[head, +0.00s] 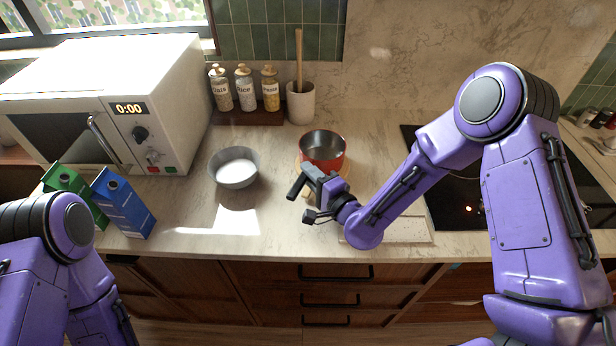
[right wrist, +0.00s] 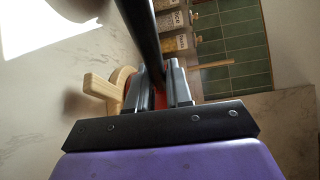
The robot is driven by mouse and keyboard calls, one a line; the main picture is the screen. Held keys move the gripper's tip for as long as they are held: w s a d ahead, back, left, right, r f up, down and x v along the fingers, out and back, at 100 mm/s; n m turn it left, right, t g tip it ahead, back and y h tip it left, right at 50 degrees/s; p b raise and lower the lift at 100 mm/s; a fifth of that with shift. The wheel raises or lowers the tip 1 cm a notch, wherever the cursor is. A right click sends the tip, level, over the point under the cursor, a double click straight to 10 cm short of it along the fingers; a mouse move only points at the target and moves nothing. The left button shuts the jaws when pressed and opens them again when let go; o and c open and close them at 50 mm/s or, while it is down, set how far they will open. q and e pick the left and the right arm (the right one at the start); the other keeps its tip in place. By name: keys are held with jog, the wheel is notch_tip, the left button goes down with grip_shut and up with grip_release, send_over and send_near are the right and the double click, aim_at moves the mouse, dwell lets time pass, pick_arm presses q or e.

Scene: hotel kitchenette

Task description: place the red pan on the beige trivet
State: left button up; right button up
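The red pan (head: 336,162) stands near the middle of the counter. It appears to rest on the round beige wooden trivet (head: 301,178), whose edge shows beneath it; any small gap is hard to judge. My right gripper (head: 314,182) is at the pan's near side, with its fingers on both sides of the black handle, apparently shut on it. In the right wrist view, the handle (right wrist: 140,28) runs between the fingers. The trivet (right wrist: 104,88) shows there left of the fingers, with a strip of the red pan between them. My left gripper is out of view.
A grey bowl (head: 234,180) stands left of the pan. Behind are jars (head: 244,90) and a utensil crock (head: 301,106). A microwave (head: 165,110) and cartons (head: 126,205) are at left. A pale board (head: 410,231) lies under my right arm, beside the cooktop (head: 450,205).

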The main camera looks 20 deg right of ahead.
jog(key=o, duration=0.4)
jog(key=shift+d, duration=0.1)
jog(key=shift+c, duration=0.2)
jog(key=shift+s+r, duration=0.1)
jog(key=shift+s, duration=0.15)
jog(key=shift+s, duration=0.15)
jog(key=b+v, duration=0.3)
jog(key=v, duration=0.7)
jog(key=shift+s+d+r, duration=0.1)
jog(key=shift+s+d, duration=0.05)
jog(key=shift+s, duration=0.2)
jog(key=shift+s+d, duration=0.15)
jog(key=shift+s, duration=0.2)
